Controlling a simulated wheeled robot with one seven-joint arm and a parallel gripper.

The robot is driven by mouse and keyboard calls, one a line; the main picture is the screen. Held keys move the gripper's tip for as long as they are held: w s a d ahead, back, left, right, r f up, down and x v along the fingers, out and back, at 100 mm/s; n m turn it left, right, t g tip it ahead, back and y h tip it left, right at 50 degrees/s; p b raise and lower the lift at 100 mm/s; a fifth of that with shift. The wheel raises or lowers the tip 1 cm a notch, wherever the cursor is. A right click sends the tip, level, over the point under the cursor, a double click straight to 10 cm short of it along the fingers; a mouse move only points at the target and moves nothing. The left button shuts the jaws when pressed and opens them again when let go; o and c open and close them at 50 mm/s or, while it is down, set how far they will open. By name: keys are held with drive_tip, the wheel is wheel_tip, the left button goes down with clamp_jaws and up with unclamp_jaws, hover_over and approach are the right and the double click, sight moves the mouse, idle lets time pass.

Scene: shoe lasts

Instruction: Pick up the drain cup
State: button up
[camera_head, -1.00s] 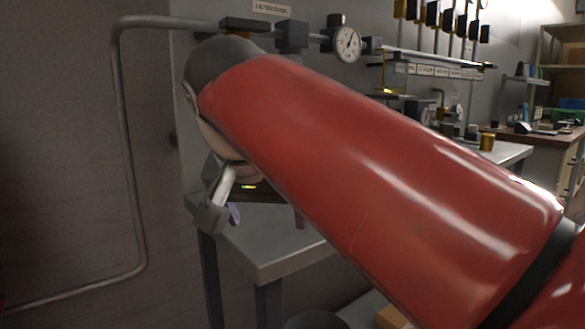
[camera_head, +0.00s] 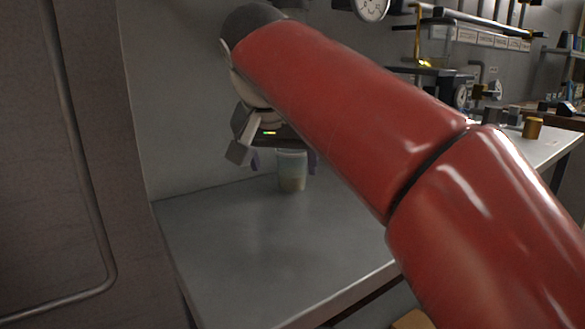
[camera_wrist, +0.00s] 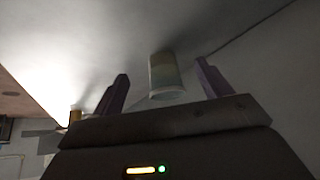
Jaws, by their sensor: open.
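The drain cup, a pale translucent cup with a yellowish-green lower part (camera_head: 291,180), stands upright on the grey table. In the wrist view the cup (camera_wrist: 165,76) shows between the two purple fingers, with a gap on each side. My gripper (camera_head: 284,162) is open just above and around the cup in the head view, one finger to either side. It also shows open in the wrist view (camera_wrist: 161,70). My gripper's body hides part of the cup's top in the head view.
The grey table (camera_head: 240,245) is bare in front of the cup, and a wall rises behind it. A dial gauge (camera_head: 372,6) and pipes are above. My red arm covers the middle.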

sight(291, 157)
drive_tip(key=shift+w+d, duration=0.25)
drive_tip(key=shift+w, duration=1)
drive_tip(key=w, duration=0.1)
drive_tip(key=w+p, duration=0.1)
drive_tip(key=shift+w+d, duration=0.25)
drive_tip(key=shift+w, duration=0.05)
drive_tip(key=b+x, duration=0.1)
drive_tip(key=x, duration=0.2)
drive_tip(key=c, duration=1.1)
drive_tip(key=shift+c, duration=0.2)
drive_tip(key=shift+r+p, duration=0.25)
drive_tip(key=shift+p, duration=0.15)
